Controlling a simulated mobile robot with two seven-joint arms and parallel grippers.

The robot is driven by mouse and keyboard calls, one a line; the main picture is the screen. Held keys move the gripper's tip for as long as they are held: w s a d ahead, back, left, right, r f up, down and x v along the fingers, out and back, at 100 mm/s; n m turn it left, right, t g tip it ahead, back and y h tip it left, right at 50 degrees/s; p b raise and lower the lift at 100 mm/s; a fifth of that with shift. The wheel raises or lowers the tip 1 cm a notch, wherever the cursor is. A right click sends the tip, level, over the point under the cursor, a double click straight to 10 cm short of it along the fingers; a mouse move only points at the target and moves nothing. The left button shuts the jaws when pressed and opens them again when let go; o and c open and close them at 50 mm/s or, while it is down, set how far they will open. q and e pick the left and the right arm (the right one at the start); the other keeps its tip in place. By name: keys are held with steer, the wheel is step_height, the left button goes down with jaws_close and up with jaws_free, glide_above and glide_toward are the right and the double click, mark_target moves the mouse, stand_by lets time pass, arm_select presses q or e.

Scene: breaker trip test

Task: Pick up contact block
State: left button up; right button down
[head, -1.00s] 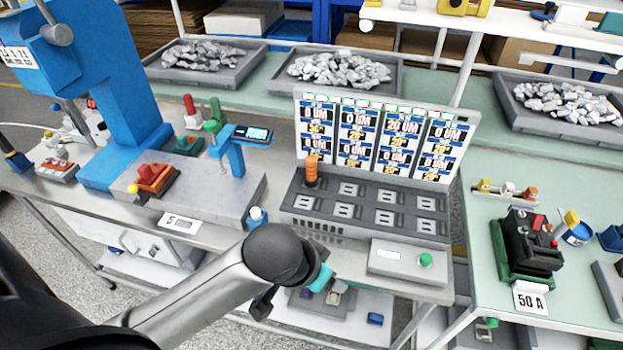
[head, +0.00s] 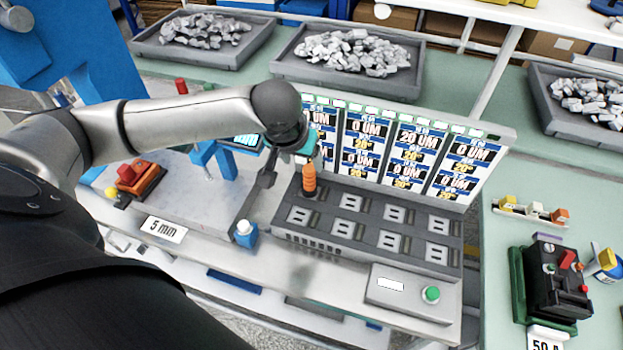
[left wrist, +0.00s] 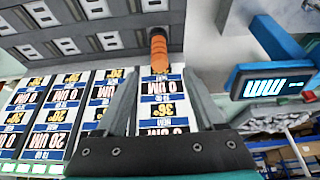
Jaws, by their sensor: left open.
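An orange ribbed upright piece (head: 309,180) stands at the back left corner of the dark grey socket panel (head: 365,208); I take it as the contact block, though no label shows. My left gripper (head: 292,172) is open and empty, just above and beside it in the head view, partly overlapping its top. In the left wrist view the orange piece (left wrist: 158,48) lies between and just beyond the open fingertips of my left gripper (left wrist: 162,78), with no visible contact. My right gripper is not in view.
A display board (head: 405,150) stands close behind the panel. A blue stand with a small screen (left wrist: 270,78) is close beside the gripper. A box with a green button (head: 410,293) sits in front. A black breaker (head: 556,280) stands on the right table.

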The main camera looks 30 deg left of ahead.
mark_target(307, 172)
arm_select(q)
steer(key=x, duration=0.6)
steer(key=shift+b, duration=0.35)
steer(key=shift+w+f, duration=0.35)
steer(key=shift+f, duration=0.3)
steer(key=x, duration=0.4)
steer(key=shift+w+b, duration=0.4)
steer(key=shift+w, duration=0.05)
steer(key=shift+a+f, duration=0.1)
steer(key=shift+f, duration=0.2)
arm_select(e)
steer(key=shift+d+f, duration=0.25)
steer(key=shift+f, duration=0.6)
arm_select(q)
jaws_close()
steer(key=shift+w+r, duration=0.1)
